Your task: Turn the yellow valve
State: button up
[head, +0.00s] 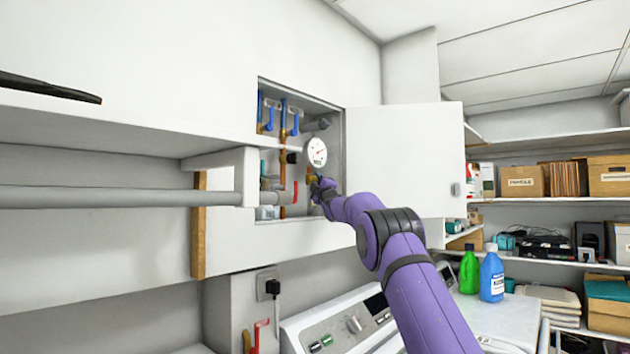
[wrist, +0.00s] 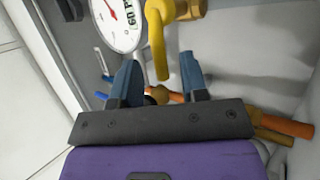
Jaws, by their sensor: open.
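The yellow valve (wrist: 158,45) shows in the wrist view at the top centre, with its lever hanging down from a brass fitting (wrist: 190,9). My gripper (wrist: 158,75) is open, its two blue-grey fingers apart, and the lever's lower end lies between the fingertips in the picture. I cannot tell whether a finger touches it. In the head view my gripper (head: 318,188) is inside the open wall cabinet (head: 258,150), just below the round gauge (head: 317,151). There my gripper mostly hides the valve, with only a bit of yellow (head: 311,179) showing.
The cabinet door (head: 405,160) stands open to the right of my arm. Copper pipes with blue levers (head: 283,115) and a red lever (head: 295,190) are left of my gripper. A thick grey rail (head: 120,197) runs at left. A control panel (head: 340,325) lies below.

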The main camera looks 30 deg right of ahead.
aim_at(315, 179)
jog(key=shift+x, duration=1.55)
grip_shut()
